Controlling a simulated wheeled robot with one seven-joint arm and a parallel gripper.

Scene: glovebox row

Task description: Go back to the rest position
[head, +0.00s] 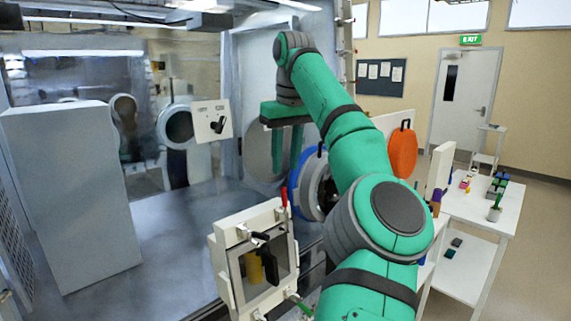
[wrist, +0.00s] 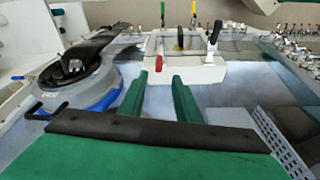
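My gripper (head: 287,162) hangs from the end of my raised green arm, inside the glovebox area and pointing down. Its two green fingers are apart with nothing between them. No object is held. The task names no object.
A white framed hatch with a window (head: 263,270) stands front centre, with a red-handled clamp. A blue-ringed round port (head: 306,185) is behind my arm; it is left in the wrist view (wrist: 80,85). A large grey box (head: 70,190) stands left. A white table (head: 480,208) is right.

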